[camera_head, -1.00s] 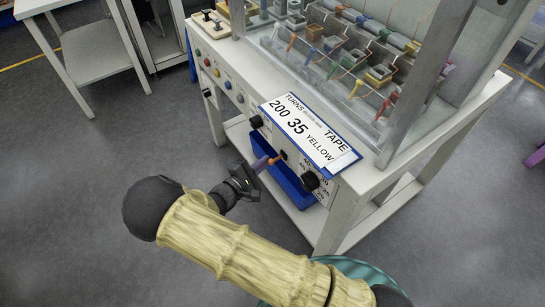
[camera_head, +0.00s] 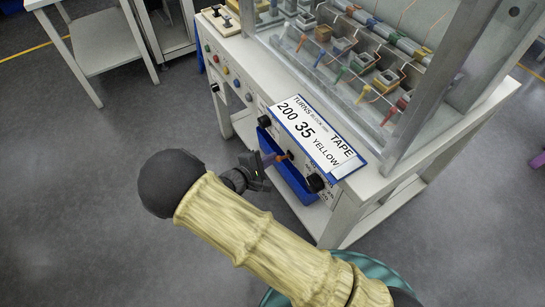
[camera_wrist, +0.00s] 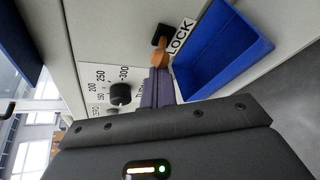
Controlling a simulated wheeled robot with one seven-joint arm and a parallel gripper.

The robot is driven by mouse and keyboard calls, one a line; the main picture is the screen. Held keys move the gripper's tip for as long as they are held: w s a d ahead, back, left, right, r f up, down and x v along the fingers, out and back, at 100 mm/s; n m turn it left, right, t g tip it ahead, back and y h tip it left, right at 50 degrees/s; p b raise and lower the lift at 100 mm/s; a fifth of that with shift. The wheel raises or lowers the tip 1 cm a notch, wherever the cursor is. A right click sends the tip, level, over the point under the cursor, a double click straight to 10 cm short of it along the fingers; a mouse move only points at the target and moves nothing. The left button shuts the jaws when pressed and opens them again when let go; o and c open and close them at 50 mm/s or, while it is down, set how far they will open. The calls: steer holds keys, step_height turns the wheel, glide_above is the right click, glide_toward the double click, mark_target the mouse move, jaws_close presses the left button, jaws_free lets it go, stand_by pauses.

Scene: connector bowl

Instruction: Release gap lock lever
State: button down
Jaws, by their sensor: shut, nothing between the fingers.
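The gap lock lever is an orange handle (camera_wrist: 159,58) on a black mount beside the word LOCK in the wrist view. My gripper (camera_head: 272,159) is in front of the panel at the lever. In the wrist view its purple-grey fingers (camera_wrist: 160,72) are shut together, with their tips at the lever's near end. They look very close to it or touching; I cannot tell which. Nothing shows between the fingers.
A black dial knob (camera_wrist: 120,94) with a number scale sits beside the lever. A blue bin (camera_wrist: 222,52) lies close on the other side. A sign (camera_head: 318,135) reading TURNS 200, 35, TAPE YELLOW sits above. Grey floor is free in front.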

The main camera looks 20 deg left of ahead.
steer(key=shift+r, duration=0.15)
steer(key=shift+r+p, duration=0.55)
steer(key=shift+r, duration=0.1)
steer(key=w+a+f+b, duration=0.2)
steer(key=a+f+b, duration=0.1)
steer(key=r+p+v, duration=0.1)
steer(key=p+v, duration=0.1)
steer(key=v, duration=0.8)
steer(key=shift+d+r, duration=0.15)
steer(key=shift+r, duration=0.05)
steer(key=shift+d, duration=0.1)
